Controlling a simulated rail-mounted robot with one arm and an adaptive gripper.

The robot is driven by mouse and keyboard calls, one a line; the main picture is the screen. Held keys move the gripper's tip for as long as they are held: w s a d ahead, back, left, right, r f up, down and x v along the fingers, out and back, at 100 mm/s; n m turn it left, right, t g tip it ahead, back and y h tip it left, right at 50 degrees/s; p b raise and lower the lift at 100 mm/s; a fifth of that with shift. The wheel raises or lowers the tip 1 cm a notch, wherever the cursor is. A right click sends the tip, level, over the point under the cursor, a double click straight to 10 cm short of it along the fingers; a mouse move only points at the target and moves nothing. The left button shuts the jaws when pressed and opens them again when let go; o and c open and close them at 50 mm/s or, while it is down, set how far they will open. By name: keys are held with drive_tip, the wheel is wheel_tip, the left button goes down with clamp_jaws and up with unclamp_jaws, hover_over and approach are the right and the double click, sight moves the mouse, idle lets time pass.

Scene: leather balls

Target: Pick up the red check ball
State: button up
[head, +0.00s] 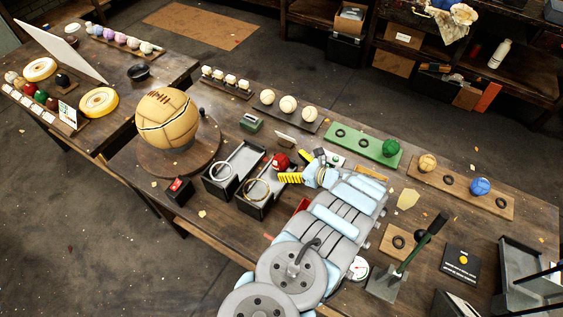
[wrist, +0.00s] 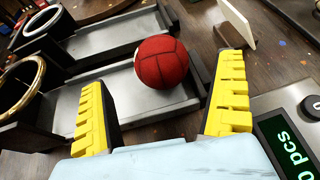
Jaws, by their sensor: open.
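The red check ball (head: 281,161) rests at the far end of the right one of two dark trays with rings. In the wrist view the red ball (wrist: 162,61) sits on the grey tray bed, ahead of and between my fingers. My gripper (head: 302,168) is just right of the ball in the head view. In the wrist view my gripper (wrist: 160,105) has its yellow fingers spread wide with nothing between the tips. The ball appears apart from both fingers.
The right tray (wrist: 95,105) has a brass ring (head: 257,189) at its near end. A scale display (wrist: 289,146) stands close on the right. A small white card (head: 285,139) stands behind the ball. A large stitched ball (head: 168,118) stands to the left.

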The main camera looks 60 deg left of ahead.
sight(287, 163)
drive_tip(key=x, duration=0.5)
drive_tip(key=shift+r, duration=0.1)
drive_tip(key=c, duration=1.3)
